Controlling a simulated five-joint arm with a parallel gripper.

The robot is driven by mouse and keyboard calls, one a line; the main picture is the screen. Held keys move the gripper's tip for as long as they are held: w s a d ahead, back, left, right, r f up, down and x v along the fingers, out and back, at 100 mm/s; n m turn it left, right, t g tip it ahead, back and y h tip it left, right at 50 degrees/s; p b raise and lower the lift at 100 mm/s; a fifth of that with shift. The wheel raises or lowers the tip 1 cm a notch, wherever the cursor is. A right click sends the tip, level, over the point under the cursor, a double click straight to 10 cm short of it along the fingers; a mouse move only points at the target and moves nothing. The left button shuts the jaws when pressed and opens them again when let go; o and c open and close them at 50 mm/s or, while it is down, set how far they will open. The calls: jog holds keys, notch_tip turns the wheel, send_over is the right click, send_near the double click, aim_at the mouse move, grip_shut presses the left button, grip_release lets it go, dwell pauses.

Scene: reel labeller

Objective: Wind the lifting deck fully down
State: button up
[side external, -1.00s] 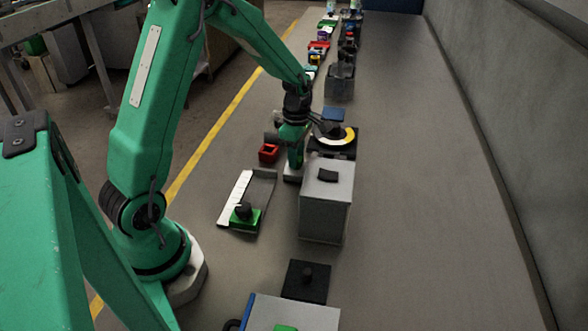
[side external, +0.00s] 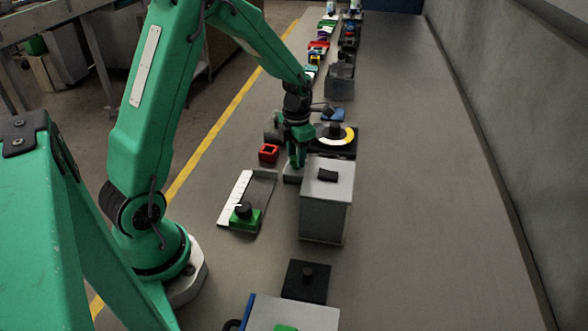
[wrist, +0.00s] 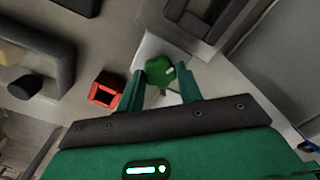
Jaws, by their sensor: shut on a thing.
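My gripper (side external: 298,162) points down beside the far left of a tall grey box (side external: 325,205), over a low grey base (side external: 291,174). In the wrist view my gripper (wrist: 160,76) has its two green fingers on either side of a green knob (wrist: 158,69) and is shut on it. The knob has a small white mark and sits on a pale grey surface (wrist: 151,45). The side view hides the knob behind the fingers. I cannot tell which part is the lifting deck or how high it stands.
A red open box (side external: 268,153) stands left of my gripper. A dial with a yellow and white ring (side external: 338,136) lies beyond the grey box. A tray (side external: 262,186) with a black knob on a green block (side external: 244,215) is nearer. The bench at right is clear.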

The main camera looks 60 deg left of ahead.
jog(key=shift+r+n, duration=0.1)
jog(key=shift+n, duration=1)
jog(key=o, duration=1)
jog(key=shift+r, duration=3.9)
